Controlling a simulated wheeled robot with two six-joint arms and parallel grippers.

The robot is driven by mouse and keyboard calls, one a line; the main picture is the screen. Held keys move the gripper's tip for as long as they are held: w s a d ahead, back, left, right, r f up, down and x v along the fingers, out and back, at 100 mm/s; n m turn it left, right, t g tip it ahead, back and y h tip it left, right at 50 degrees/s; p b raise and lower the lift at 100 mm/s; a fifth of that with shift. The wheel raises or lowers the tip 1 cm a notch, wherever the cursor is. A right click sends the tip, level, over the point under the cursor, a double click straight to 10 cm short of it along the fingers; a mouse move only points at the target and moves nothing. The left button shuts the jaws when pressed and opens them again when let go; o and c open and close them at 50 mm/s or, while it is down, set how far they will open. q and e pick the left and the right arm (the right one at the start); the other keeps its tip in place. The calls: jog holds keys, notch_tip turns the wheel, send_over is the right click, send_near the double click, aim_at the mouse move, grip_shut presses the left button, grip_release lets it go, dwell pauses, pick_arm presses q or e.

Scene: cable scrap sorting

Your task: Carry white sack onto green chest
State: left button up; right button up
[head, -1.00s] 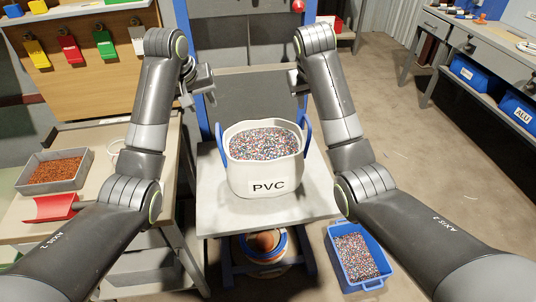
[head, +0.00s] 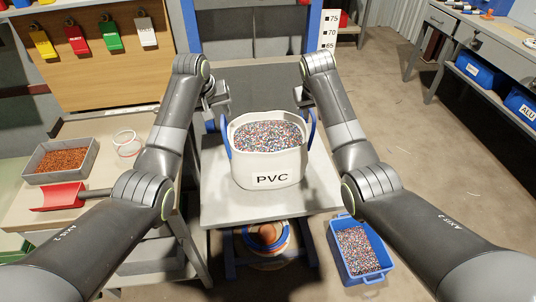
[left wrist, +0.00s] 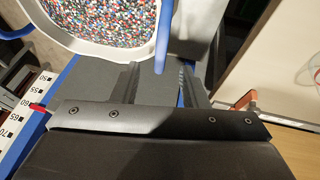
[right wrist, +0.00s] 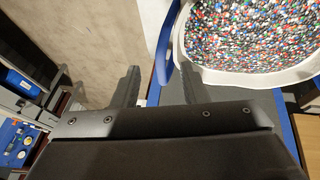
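The white sack (head: 268,179), marked PVC and full of coloured granules, stands upright on a grey table. It has a blue left handle (head: 225,137) and a blue right handle (head: 312,130). My left gripper (head: 217,100) is open behind the left handle; in the left wrist view that handle (left wrist: 164,38) lies ahead, between the finger directions. My right gripper (head: 301,98) is open behind the right handle, which shows ahead between the fingers in the right wrist view (right wrist: 165,50). A green surface (head: 12,248) shows at the lower left edge; I cannot tell if it is the green chest.
The grey table (head: 225,205) belongs to a blue frame with a height scale (head: 329,35). A blue crate of granules (head: 374,276) stands on the floor at right. A side bench at left holds a grey tray (head: 38,158) and red scoop (head: 60,196).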

aim_at(222, 118)
pick_arm(q)
jog(key=shift+x, duration=3.6)
pick_arm(e)
jog(key=shift+x, duration=3.6)
pick_arm(q)
jog(key=shift+c, duration=0.3)
pick_arm(e)
jog(key=shift+c, duration=0.3)
pick_arm(q)
grip_shut()
pick_arm(e)
grip_shut()
pick_arm(q)
jog(key=shift+w+r, duration=0.1)
jog(key=shift+r, duration=0.05)
pick_arm(e)
jog(key=shift+w+r, duration=0.1)
jog(key=shift+r, duration=0.05)
